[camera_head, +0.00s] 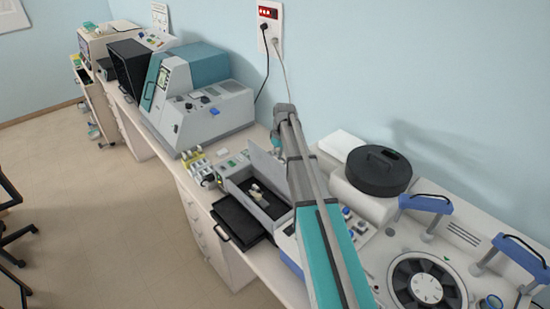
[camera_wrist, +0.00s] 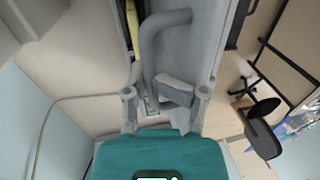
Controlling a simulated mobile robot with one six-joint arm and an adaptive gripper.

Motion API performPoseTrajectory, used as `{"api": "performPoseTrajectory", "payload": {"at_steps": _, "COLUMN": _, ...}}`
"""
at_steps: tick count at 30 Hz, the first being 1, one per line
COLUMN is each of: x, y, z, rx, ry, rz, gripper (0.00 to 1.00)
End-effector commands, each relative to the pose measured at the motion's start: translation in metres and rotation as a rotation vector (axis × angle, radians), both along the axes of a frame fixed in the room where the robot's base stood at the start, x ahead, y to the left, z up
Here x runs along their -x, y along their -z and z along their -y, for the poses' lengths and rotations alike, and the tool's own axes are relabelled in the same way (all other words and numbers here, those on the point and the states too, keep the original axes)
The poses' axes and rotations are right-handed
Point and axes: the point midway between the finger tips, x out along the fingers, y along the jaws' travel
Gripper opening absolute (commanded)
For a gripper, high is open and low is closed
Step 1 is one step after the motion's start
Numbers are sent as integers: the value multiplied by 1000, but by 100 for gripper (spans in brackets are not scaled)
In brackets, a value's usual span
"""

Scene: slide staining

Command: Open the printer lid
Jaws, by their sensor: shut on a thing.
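The printer (camera_head: 232,186) is a low, light-grey unit on the bench, left of my arm in the head view. Its grey lid (camera_head: 265,161) stands raised, and a dark interior shows in front of it. In the wrist view, a grey bent handle (camera_wrist: 165,22) runs along a grey panel down to my gripper (camera_wrist: 168,98). My gripper is shut on the lower end of this handle. The exact finger contact is partly hidden. In the head view my own arm covers the right side of the printer, and my gripper cannot be made out.
A black tray (camera_head: 238,218) juts out at the bench's front edge. A large grey and teal machine (camera_head: 205,105) stands further left. A black round container (camera_head: 379,170) and a centrifuge-like machine (camera_head: 428,282) stand right of my arm. The floor in front is free.

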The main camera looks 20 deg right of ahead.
Motion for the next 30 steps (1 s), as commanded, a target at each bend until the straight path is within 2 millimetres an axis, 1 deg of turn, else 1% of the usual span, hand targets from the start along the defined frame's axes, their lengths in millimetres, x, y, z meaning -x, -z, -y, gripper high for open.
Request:
{"api": "performPoseTrajectory", "payload": {"at_steps": 5, "x": -4, "y": 2, "z": 7, "rx": -2, "ry": -2, "rz": -1, "gripper": 0}}
{"api": "performPoseTrajectory", "payload": {"at_steps": 18, "x": -16, "y": 14, "z": 39, "rx": 1, "ry": -4, "rz": -2, "gripper": 0}}
{"api": "performPoseTrajectory", "payload": {"at_steps": 24, "x": -17, "y": 19, "z": 47, "rx": 0, "ry": -6, "rz": -3, "gripper": 0}}
{"api": "performPoseTrajectory", "payload": {"at_steps": 29, "x": -17, "y": 20, "z": 50, "rx": 0, "ry": -5, "rz": -3, "gripper": 0}}
{"api": "performPoseTrajectory", "payload": {"at_steps": 30, "x": -16, "y": 21, "z": 50, "rx": 0, "ry": -5, "rz": -3, "gripper": 8}}
